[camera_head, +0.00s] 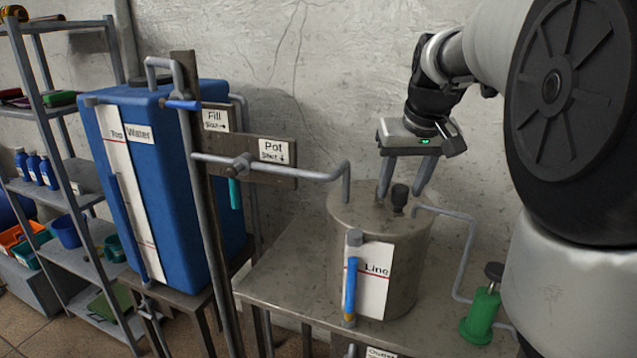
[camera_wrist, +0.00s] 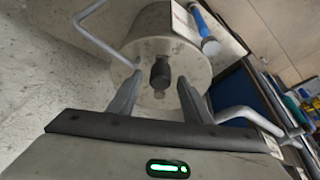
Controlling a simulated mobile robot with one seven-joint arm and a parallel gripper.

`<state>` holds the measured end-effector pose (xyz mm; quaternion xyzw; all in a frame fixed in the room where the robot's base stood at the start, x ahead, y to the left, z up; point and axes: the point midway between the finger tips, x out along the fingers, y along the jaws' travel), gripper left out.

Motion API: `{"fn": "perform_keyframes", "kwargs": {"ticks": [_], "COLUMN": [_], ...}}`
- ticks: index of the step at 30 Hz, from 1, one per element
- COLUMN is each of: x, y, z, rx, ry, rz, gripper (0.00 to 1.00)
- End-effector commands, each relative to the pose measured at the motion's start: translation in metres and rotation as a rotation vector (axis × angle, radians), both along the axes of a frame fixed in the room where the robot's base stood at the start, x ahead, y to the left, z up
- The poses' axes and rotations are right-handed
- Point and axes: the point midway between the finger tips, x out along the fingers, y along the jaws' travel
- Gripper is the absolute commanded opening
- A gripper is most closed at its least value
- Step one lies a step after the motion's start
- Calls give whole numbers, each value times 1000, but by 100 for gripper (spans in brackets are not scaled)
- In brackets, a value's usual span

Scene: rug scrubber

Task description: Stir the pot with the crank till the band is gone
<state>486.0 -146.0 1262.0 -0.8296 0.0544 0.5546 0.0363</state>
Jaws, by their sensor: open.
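The pot (camera_head: 375,262) is a grey metal cylinder with a lid, standing on a metal table. The crank's black knob (camera_head: 400,195) stands up from the lid; in the wrist view the black knob (camera_wrist: 160,72) shows between my fingertips. My gripper (camera_head: 402,190) is open above the lid, with a finger on either side of the knob and gaps visible; in the wrist view my gripper (camera_wrist: 159,84) looks empty. Whether the fingers are level with the knob is hard to tell. A sight tube (camera_head: 350,287) on the pot's front shows blue. I cannot make out a band.
A "Line" plate (camera_head: 376,280) with a red line sits behind the sight tube. A blue water tank (camera_head: 180,170) stands left. A pipe (camera_head: 320,176) reaches over the lid, and another (camera_head: 467,245) leads right to a green valve (camera_head: 480,315).

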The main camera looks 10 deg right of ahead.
Motion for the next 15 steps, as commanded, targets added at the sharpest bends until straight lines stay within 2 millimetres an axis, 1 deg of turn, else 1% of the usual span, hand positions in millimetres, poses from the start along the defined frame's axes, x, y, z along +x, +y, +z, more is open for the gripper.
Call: {"fn": "perform_keyframes", "kwargs": {"ticks": [1,4,12,13,15], "x": [2,4,4,4,4], "y": [0,-1,-1,-1,-1], "z": [-5,-9,-10,-10,-10], "rx": [1,0,0,0,0], "ry": [2,0,0,0,0], "rz": [0,0,0,0,0], "gripper": [45,45,45,43,31]}}
